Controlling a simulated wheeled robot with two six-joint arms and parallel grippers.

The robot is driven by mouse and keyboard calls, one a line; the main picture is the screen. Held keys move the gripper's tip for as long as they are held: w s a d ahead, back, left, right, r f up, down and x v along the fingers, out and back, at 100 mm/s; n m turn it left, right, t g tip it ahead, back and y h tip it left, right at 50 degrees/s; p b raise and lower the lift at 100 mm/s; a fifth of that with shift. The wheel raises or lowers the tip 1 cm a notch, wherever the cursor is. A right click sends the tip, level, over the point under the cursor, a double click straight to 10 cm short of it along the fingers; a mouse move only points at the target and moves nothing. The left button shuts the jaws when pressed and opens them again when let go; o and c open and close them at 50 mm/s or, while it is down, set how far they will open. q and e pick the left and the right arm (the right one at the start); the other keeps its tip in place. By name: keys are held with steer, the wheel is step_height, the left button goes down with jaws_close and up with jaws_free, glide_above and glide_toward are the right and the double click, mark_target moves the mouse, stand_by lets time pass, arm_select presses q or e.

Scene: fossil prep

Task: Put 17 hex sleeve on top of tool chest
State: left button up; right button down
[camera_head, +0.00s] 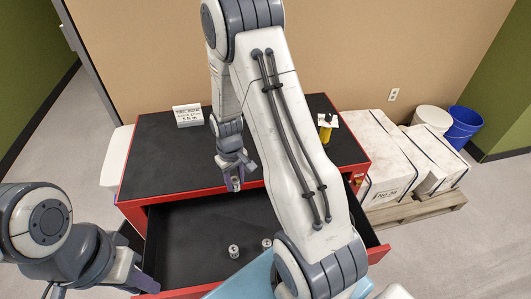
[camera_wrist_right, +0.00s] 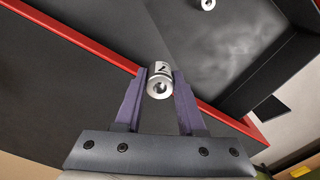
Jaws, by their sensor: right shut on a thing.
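A silver hex sleeve (camera_wrist_right: 160,82) with a dark, partly readable marking is held between the fingertips of my right gripper (camera_wrist_right: 158,92). In the head view the right gripper (camera_head: 237,184) hangs, with the sleeve, near the front edge of the tool chest's black top (camera_head: 165,150). I cannot tell its exact height or read the full number. The red tool chest (camera_head: 130,211) has its top drawer open. My left gripper (camera_head: 98,289) is low at the left, its fingers spread apart and partly cut off by the frame; it looks empty.
Two other sleeves, one at the drawer's middle (camera_head: 233,251) and one right of it (camera_head: 267,243), stand in the drawer. A white sign (camera_head: 188,115) and a yellow item (camera_head: 325,132) are on the chest top. White crates (camera_head: 375,150) stand at right. The top's middle left is clear.

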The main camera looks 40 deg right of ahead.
steer(key=d+r+p, duration=0.1)
steer(key=d+r, duration=0.3)
steer(key=d, duration=0.5)
steer(key=d+r, duration=0.4)
steer(key=d, duration=0.5)
steer(key=shift+n, duration=0.3)
steer(key=w+a+f+p, duration=0.1)
steer(key=w+a+f, duration=0.1)
steer(key=w+a+f+p, duration=0.1)
steer(key=w+a+f, duration=0.1)
steer(key=w, duration=0.1)
steer(key=w+a+f+p, duration=0.1)
steer(key=w+a+f, duration=0.1)
steer(key=w, duration=0.1)
steer(key=shift+w+f, duration=0.1)
steer(key=shift+f, duration=0.15)
step_height(320, 180, down, 4)
steer(key=shift+r+p, duration=0.1)
steer(key=shift+p, duration=0.65)
steer(key=shift+w+f, duration=0.1)
steer(key=shift+f, duration=0.1)
steer(key=shift+f, duration=0.2)
steer(key=c, duration=0.5)
jaws_free()
